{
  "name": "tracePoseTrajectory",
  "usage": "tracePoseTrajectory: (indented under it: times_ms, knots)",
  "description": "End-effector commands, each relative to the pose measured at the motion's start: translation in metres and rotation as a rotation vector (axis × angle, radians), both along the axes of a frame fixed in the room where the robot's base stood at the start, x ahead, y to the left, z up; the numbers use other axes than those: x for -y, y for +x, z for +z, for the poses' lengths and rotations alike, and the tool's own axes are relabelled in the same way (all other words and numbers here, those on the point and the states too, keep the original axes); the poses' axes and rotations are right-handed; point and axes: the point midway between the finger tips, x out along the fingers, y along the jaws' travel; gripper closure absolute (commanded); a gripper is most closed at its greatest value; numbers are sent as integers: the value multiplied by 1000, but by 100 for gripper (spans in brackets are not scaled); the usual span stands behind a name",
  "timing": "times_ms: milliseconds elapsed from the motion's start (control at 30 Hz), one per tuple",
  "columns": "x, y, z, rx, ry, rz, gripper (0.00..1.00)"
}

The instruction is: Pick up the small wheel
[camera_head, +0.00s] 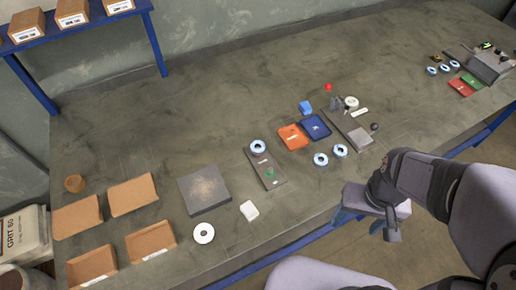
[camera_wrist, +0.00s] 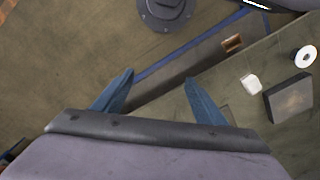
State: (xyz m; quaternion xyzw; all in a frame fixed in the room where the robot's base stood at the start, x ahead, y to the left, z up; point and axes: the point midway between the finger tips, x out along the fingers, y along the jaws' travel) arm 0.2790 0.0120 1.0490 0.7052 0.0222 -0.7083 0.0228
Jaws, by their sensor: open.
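Several round discs lie on the grey workbench (camera_head: 330,205), and I cannot tell for certain which is the small wheel. Two blue-and-white ring discs (camera_head: 320,159) (camera_head: 340,150) lie side by side near the middle. Another ring disc (camera_head: 258,146) lies on a dark plate to their left. A larger white disc (camera_head: 203,233) with a dark centre lies at the front left; it also shows in the wrist view (camera_wrist: 306,57). My gripper (camera_head: 362,221) is open and empty by the bench's front edge, apart from all discs. Its blue fingers show in the wrist view (camera_wrist: 160,76).
A grey block (camera_head: 204,188) and a white block (camera_head: 249,210) stand near the white disc. Orange (camera_head: 293,137) and blue (camera_head: 316,127) trays lie behind the ring discs. Cardboard boxes (camera_head: 132,195) fill the left. More discs and trays lie far right. Bare bench separates these groups.

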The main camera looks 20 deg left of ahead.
Motion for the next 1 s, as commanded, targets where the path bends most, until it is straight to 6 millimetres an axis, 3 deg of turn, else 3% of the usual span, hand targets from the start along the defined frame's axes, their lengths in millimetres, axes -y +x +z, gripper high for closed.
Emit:
tracePoseTrajectory:
  times_ms: [200,267,400,567,700,767,900,1000]
  knots:
    - [-40,-27,-55,-127,-21,210,35]
    - [-56,-27,-70,-154,-31,284,35]
    - [-110,0,-102,-151,-53,471,35]
    - [-186,47,-121,-71,-60,628,35]
    - [-245,94,-117,37,-46,642,35]
    - [-263,118,-106,92,-34,615,35]
    - [-299,170,-66,229,10,522,35]
    - [-316,196,-37,308,43,428,35]
